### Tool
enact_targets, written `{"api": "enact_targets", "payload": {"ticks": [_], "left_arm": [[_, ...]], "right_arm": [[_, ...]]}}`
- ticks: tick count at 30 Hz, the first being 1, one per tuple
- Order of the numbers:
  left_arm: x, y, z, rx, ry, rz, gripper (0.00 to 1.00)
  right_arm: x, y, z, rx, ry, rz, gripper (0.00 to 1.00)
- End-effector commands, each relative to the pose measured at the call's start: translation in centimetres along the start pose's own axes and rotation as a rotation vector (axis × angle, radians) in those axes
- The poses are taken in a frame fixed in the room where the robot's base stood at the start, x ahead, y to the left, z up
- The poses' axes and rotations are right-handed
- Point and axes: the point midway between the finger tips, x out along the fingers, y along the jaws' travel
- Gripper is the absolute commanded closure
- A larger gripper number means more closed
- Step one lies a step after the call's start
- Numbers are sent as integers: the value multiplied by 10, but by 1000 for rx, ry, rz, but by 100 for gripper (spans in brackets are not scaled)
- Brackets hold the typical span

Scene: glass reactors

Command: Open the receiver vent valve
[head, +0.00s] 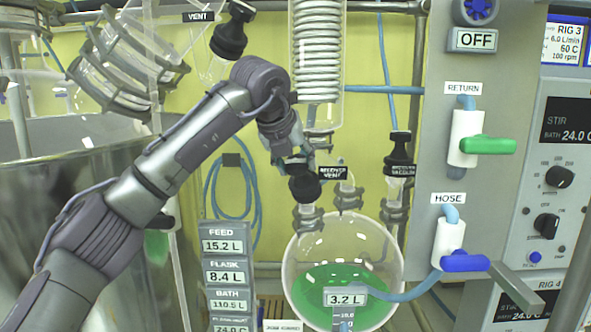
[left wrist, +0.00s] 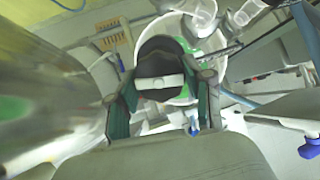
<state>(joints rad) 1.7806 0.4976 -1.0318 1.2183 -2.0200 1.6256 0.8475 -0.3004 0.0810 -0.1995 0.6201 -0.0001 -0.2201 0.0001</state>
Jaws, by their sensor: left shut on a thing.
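The receiver vent valve has a black ribbed knob (head: 305,186) on a glass neck above the round receiver flask (head: 388,268). A black "RECEIVER VENT" label (head: 333,172) is just right of it. My left gripper (head: 294,166) comes down on the knob from above left and is shut on it. In the left wrist view the black knob (left wrist: 160,62), with a pale bar across it, sits between the two fingers of the left gripper (left wrist: 165,84). The knob's turn position cannot be told. My right gripper is not in view.
The receiver vacuum valve (head: 400,150) stands to the right, and another vent valve (head: 230,32) is above left. The panel carries a green return handle (head: 488,146) and a blue hose handle (head: 465,263). A glass coil condenser (head: 318,60) hangs close above. A steel bath (head: 75,200) is at left.

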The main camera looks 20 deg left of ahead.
Motion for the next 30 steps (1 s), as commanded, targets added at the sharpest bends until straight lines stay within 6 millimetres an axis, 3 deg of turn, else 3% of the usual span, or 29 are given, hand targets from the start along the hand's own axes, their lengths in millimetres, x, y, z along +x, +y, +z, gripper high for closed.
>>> {"api": "enact_targets", "payload": {"ticks": [30], "left_arm": [[2,-3,-1,-955,4,127,84]], "right_arm": [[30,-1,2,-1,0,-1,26]]}}
